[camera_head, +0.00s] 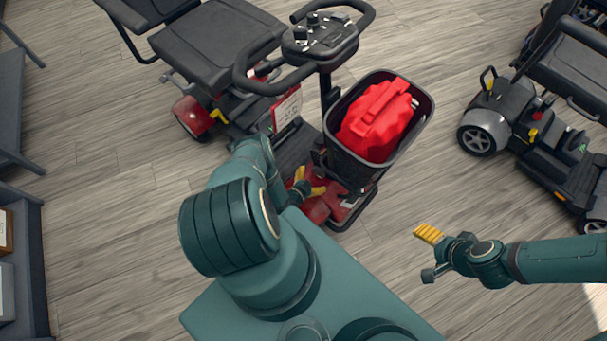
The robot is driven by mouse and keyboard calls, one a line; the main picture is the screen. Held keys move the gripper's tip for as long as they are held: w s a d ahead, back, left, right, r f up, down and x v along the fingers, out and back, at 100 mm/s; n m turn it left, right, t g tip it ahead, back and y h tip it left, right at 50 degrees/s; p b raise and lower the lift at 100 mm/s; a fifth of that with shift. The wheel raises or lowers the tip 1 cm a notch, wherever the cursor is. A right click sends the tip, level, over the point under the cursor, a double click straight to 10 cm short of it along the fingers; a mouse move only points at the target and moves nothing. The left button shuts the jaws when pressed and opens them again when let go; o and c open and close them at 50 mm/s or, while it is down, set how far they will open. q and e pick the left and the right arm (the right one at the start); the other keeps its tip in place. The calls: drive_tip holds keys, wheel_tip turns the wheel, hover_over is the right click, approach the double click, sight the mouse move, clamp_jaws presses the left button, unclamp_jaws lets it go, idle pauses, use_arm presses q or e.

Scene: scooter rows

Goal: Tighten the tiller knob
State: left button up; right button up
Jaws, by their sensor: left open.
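The red scooter stands at the top centre, its tiller head (318,38) and black handlebar loop above a column that runs down behind the basket. I cannot make out the tiller knob; the lower tiller is partly hidden by the basket and my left arm. My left gripper (308,186) has yellow fingers and is open, low beside the tiller base, over the red front deck (320,208). Whether it touches anything is unclear. My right gripper (430,250) is at the right over bare floor, away from the scooter; one yellow finger pad shows, and its opening is unclear.
A black basket (427,100) on the tiller holds a red bag (375,122). A paper tag (287,108) hangs by the tiller, and the black seat (217,45) is behind. A second scooter (515,115) stands right. Shelving (22,240) lines the left edge. Floor between the scooters is clear.

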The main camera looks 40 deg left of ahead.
use_arm(q)
drive_tip(key=a+v, duration=0.1)
drive_tip(key=v, duration=0.6)
drive_tip(key=shift+s+d, duration=0.25)
drive_tip(key=shift+d, duration=0.25)
